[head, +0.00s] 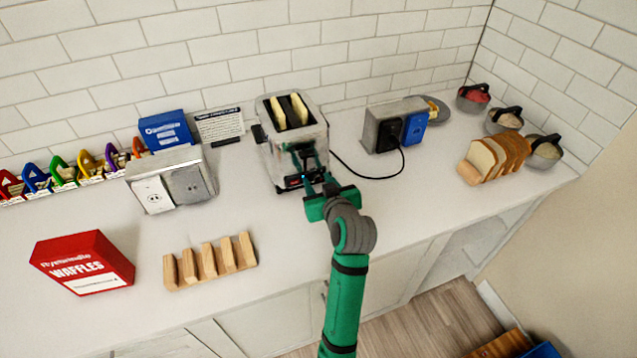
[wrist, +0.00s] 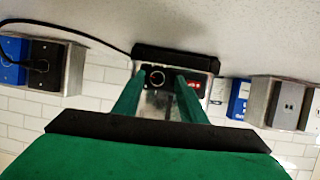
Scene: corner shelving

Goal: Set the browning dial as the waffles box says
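The toaster (head: 293,140) stands against the back wall with two pale slices in its slots. In the wrist view, which is upside down, its front (wrist: 158,105) shows a round dark dial with a light ring (wrist: 156,77) and a small red display (wrist: 194,85). My gripper (head: 312,170) reaches to the toaster's front. Its two green fingers are apart, one on each side of the dial in the wrist view (wrist: 159,74). I cannot tell whether they touch it. The red waffles box (head: 82,262) lies at the left front; its small print is unreadable.
A wooden rack (head: 210,262) stands in front of the toaster, to the left. Outlet boxes (head: 170,180) (head: 393,123) flank the toaster, with a black cord (head: 370,176) at right. A bread loaf (head: 495,158) and several lidded bowls (head: 545,150) are far right. A sign (head: 220,125) stands behind.

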